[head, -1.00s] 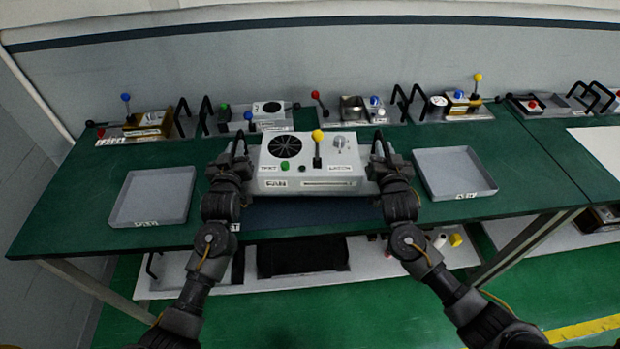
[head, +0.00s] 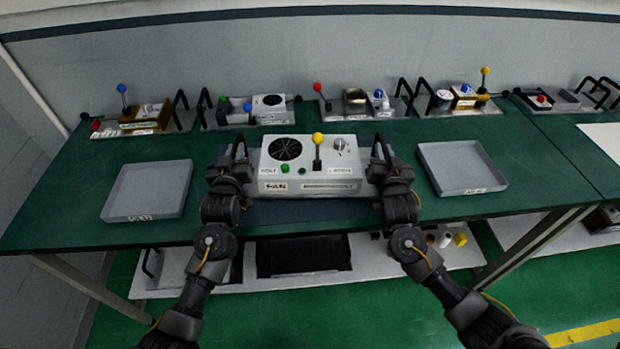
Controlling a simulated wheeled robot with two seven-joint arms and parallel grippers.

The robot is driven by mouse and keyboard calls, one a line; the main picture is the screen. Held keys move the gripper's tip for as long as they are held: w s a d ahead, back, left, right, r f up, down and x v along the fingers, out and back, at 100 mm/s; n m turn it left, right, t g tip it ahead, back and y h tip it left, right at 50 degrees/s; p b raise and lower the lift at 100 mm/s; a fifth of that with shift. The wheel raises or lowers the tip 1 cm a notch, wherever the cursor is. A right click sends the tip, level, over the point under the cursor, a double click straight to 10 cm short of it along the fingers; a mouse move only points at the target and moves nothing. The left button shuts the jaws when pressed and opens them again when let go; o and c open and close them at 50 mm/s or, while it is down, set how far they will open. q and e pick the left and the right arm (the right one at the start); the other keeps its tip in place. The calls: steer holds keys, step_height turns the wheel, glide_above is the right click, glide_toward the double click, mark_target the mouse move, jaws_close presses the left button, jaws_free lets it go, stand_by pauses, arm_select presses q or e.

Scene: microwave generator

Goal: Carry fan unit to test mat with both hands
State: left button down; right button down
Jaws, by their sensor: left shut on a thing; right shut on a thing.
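The fan unit (head: 311,170) is a light grey box with a round black fan grille, a green button, a yellow-knobbed lever and a small metal knob on top. It is level in the middle of the head view. My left gripper (head: 240,162) is shut at its left side and my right gripper (head: 380,162) is shut at its right side. The parts they grip are mostly hidden by the fingers. I cannot tell whether the unit touches the mat.
Grey trays stand left (head: 148,190) and right (head: 462,168) of the unit on the green bench (head: 80,208). Several small units with levers and black handles line the back edge. A lower white shelf (head: 370,262) holds a black panel (head: 303,255) and small parts.

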arm_select(q)
steer(key=shift+d+f, duration=0.35)
steer(key=shift+d, duration=0.05)
arm_select(e)
steer(key=shift+s+a+f, duration=0.1)
steer(key=shift+a+f, duration=0.2)
steer(key=shift+f, duration=0.05)
arm_select(q)
steer(key=c, duration=1.5)
jaws_free()
steer(key=shift+s+a, duration=0.1)
arm_select(e)
steer(key=c, duration=1.5)
jaws_free()
arm_select(q)
steer(key=shift+o, duration=0.7)
steer(key=shift+a, duration=0.15)
arm_select(e)
steer(key=shift+o, duration=0.7)
steer(key=shift+d+r, duration=0.1)
steer(key=shift+d, duration=0.05)
steer(key=shift+d, duration=0.1)
steer(key=shift+s, duration=0.45)
arm_select(q)
steer(key=s, duration=1.2)
arm_select(e)
steer(key=s, duration=1.1)
steer(key=shift+d, duration=0.1)
